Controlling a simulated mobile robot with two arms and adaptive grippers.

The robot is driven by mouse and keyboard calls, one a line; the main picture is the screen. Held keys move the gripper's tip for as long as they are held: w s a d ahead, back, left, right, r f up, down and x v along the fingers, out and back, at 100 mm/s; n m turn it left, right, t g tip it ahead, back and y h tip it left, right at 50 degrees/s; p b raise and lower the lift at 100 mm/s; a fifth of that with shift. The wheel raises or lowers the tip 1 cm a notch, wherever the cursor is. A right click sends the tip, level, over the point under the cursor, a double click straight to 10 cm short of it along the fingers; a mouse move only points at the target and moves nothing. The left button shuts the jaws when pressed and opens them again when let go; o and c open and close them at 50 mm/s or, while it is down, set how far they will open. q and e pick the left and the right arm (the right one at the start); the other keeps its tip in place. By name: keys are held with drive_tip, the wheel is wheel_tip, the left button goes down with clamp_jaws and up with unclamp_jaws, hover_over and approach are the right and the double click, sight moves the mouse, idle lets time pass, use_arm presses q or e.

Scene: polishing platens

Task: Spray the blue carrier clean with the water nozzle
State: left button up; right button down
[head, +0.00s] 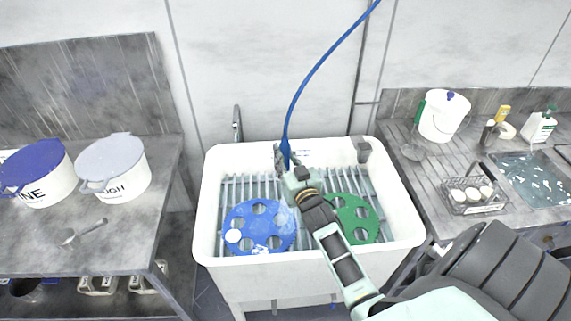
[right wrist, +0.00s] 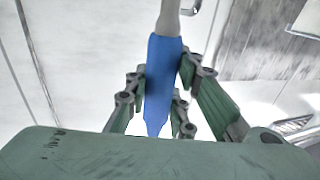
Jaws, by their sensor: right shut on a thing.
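The blue carrier (head: 283,225), a disc with several round holes, lies on the slatted rack in the white sink (head: 213,190). The nozzle's tip is partly hidden in the head view; no water is visible. My left gripper is not in view.
A green carrier (head: 371,222) lies on the rack's right side, partly behind my right arm. A tap (head: 237,122) stands at the sink's back left.

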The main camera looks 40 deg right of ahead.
drive_tip(key=w+d+b, duration=0.6)
drive_tip(key=w+b, duration=0.1)
drive_tip(key=w, duration=0.2)
drive_tip(key=w+d+b, duration=0.6)
drive_tip(key=w+b, duration=0.1)
drive_tip(key=w, duration=0.3)
drive_tip(key=shift+w+b, duration=0.3)
drive_tip(key=shift+b, duration=0.1)
